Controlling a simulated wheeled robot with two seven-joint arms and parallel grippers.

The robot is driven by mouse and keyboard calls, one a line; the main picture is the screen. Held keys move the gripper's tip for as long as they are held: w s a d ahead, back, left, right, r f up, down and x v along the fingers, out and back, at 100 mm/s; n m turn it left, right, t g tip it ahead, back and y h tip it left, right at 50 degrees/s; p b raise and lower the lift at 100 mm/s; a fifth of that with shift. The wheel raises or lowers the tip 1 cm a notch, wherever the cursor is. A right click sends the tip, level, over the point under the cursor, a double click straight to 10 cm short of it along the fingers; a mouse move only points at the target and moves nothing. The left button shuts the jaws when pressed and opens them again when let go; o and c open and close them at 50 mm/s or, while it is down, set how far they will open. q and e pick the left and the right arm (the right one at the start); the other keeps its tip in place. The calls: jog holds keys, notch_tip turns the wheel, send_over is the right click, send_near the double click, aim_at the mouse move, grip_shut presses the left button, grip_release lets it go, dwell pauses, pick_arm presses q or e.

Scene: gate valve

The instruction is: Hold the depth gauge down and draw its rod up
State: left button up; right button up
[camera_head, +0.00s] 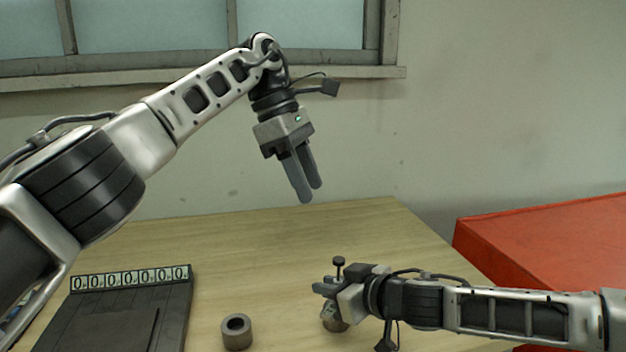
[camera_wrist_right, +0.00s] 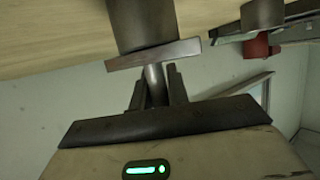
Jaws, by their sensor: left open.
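The depth gauge (camera_head: 335,323) stands on the table in the head view, its dark knob (camera_head: 338,262) on a thin stem above my right gripper. In the right wrist view its thick grey body (camera_wrist_right: 142,22), flat crossbar (camera_wrist_right: 155,55) and narrow rod (camera_wrist_right: 155,82) show. My right gripper (camera_head: 325,286) reaches in from the right; its fingers (camera_wrist_right: 157,92) lie on either side of the rod. I cannot tell whether they press on it. My left gripper (camera_head: 308,192) is open and empty, pointing down, above and behind the gauge.
A hollow grey cylinder (camera_head: 237,332) stands left of the gauge. A dark block with a row of number dials (camera_head: 130,277) is at the table's left. A red surface (camera_head: 550,240) is at the right. The table's back middle (camera_head: 330,225) is clear.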

jog(key=o, duration=0.4)
